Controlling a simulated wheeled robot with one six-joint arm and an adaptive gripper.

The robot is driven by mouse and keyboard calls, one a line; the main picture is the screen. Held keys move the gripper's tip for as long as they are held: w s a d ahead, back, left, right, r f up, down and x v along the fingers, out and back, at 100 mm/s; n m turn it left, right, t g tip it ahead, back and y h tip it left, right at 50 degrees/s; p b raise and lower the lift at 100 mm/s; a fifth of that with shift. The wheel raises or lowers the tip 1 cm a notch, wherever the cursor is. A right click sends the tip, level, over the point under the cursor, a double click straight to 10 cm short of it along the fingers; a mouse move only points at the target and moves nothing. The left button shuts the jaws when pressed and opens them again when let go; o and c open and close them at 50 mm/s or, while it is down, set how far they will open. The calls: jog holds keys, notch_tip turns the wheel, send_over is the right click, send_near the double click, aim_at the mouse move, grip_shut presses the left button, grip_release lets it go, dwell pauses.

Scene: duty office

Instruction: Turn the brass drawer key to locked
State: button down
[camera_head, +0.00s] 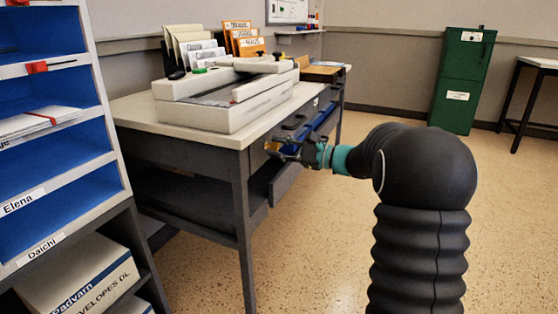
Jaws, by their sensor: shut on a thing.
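The brass drawer key (270,146) is a small yellow spot at the front of the grey desk (175,128), just under the white top. My gripper (277,150) reaches it from the right and is shut on it. The fingers cover most of the key, so its angle and whether it is locked cannot be told. Drawer fronts run along the same side of the desk, with a dark handle (294,122) near the key and blue parts (326,117) further back. My arm comes in from the right foreground.
A paper trimmer-like white unit (225,112) and file folders (240,38) stand on the desk. A blue-lined sorting shelf (70,165) fills the left. A green cabinet (461,80) stands at the back right. The speckled floor (300,255) in front is clear.

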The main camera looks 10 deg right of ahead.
jog(key=n, duration=0.9)
jog(key=shift+b, duration=0.4)
jog(key=shift+n, duration=0.4)
jog(key=c, duration=0.8)
grip_release()
jog(key=shift+c, duration=0.2)
jog(key=v, duration=1.2)
